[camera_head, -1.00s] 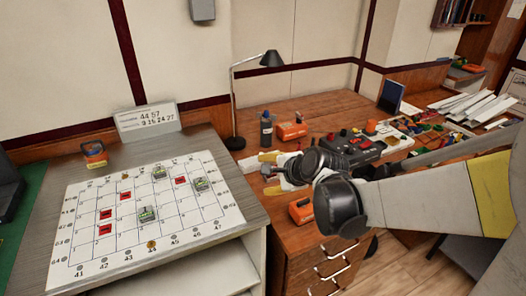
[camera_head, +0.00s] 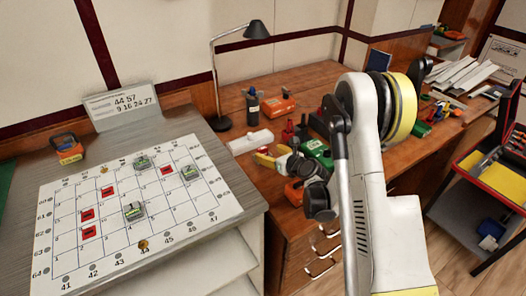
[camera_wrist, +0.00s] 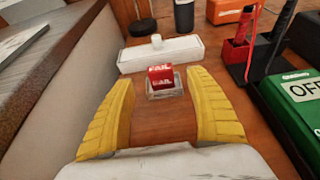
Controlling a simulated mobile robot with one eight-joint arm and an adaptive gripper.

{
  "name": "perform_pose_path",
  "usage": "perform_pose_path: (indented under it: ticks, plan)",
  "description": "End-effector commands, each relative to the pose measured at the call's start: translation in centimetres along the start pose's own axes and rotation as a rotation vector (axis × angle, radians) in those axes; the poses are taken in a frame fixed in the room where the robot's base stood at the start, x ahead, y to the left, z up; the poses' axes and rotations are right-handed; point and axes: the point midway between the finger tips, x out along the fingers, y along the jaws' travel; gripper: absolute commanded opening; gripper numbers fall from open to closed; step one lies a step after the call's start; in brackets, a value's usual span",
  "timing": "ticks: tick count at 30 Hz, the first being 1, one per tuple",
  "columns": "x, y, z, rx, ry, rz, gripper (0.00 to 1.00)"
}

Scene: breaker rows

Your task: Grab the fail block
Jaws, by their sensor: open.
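The fail block (camera_wrist: 160,76) is a small red block marked FAIL on a clear or pale base. In the wrist view it stands on the brown wooden desk, around the fingertips. My gripper (camera_wrist: 160,96) has two yellow fingers spread wide, one on each side of the block, with gaps on both sides. The gripper is open and empty. In the head view my gripper (camera_head: 267,158) is low over the left part of the desk; I cannot make out the fail block there.
A white box with a knob (camera_wrist: 160,53) lies just beyond the block. A green OFF box (camera_wrist: 292,100) stands at the right, near red tools (camera_wrist: 236,50). An orange box (camera_head: 278,106) and dark bottle (camera_head: 253,101) are behind. The numbered board (camera_head: 130,215) is at the left.

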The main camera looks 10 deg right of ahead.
Motion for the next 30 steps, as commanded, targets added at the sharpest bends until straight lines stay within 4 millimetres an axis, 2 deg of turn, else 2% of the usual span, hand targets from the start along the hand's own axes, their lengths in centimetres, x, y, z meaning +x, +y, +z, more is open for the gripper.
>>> perform_pose_path:
  ticks: [5,14,23,28,30]
  plan:
    - [1.6,0.0,-0.2,0.0,0.0,0.001,0.65]
    - [6.0,0.0,-0.1,-0.002,0.0,0.001,0.65]
    - [6.4,0.0,0.2,-0.002,0.001,0.0,0.63]
    - [6.3,0.0,0.2,-0.002,0.001,0.0,0.11]
    - [6.3,0.0,0.1,-0.002,0.001,0.0,0.08]
